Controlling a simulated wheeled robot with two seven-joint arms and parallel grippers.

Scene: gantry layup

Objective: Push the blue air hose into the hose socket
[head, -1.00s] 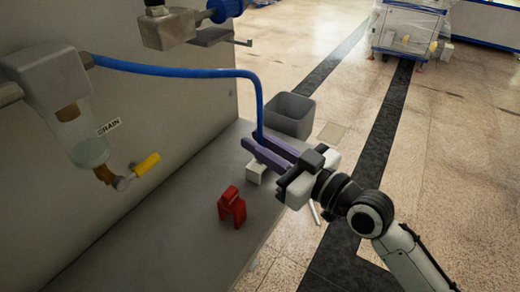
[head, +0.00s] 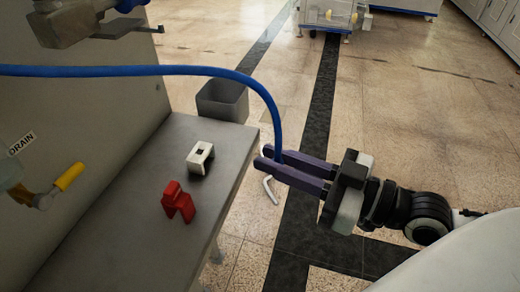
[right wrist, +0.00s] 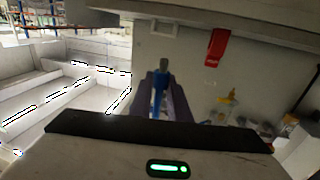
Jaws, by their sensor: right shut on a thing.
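The blue air hose (head: 150,71) runs in from the left edge in the head view, arcs to the right and bends down to my right gripper (head: 268,158). The gripper's purple fingers are shut on the hose near its free end, just off the bench's right edge in the picture. My left gripper is not in view.
A white clip block (head: 200,158) and a red clip block (head: 179,202) stand on the grey bench (head: 130,215). A yellow-handled drain valve (head: 68,177) is at the left. A grey bin (head: 222,101) and a white bent piece (head: 269,190) are beyond the bench.

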